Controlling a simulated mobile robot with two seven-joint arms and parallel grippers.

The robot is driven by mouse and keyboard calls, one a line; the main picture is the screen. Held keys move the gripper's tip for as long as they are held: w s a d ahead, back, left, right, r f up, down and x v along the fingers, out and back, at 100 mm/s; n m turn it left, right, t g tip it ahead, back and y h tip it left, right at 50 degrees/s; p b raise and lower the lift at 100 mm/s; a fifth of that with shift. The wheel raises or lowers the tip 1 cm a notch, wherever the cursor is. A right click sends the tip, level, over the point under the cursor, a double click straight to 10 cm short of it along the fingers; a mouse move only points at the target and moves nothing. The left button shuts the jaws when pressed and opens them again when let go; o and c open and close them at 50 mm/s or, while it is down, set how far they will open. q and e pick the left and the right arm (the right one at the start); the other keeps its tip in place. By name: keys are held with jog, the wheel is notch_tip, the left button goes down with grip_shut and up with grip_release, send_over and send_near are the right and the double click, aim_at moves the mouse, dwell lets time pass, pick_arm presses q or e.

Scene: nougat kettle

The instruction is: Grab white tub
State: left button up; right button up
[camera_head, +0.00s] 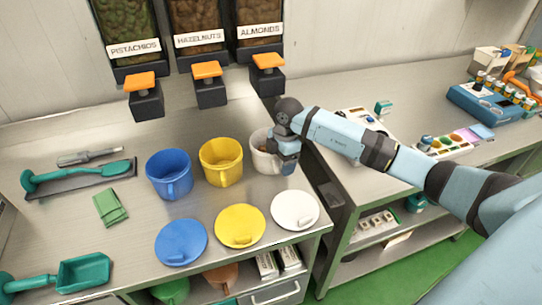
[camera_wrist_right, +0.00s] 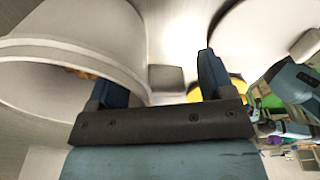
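The white tub (camera_head: 259,160) stands upright on the steel bench, to the right of the yellow tub, with brownish contents inside. Its rim and wall fill the left of the right wrist view (camera_wrist_right: 60,50). My right gripper (camera_head: 287,166) is at the tub's right side, pointing down and partly covering it. In the right wrist view the gripper (camera_wrist_right: 158,74) is open, its fingers wide apart. A small grey block, perhaps the tub's handle (camera_wrist_right: 166,79), shows between them; I cannot tell whether either finger touches the tub.
A blue tub (camera_head: 169,175) and a yellow tub (camera_head: 221,162) stand left of it. Blue (camera_head: 181,242), yellow (camera_head: 240,226) and white (camera_head: 295,210) lids lie in front. Nut dispensers with orange levers (camera_head: 207,70) overhang the back. A second bench adjoins on the right.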

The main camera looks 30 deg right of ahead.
jog(key=c, duration=1)
jog(key=shift+r, duration=0.2)
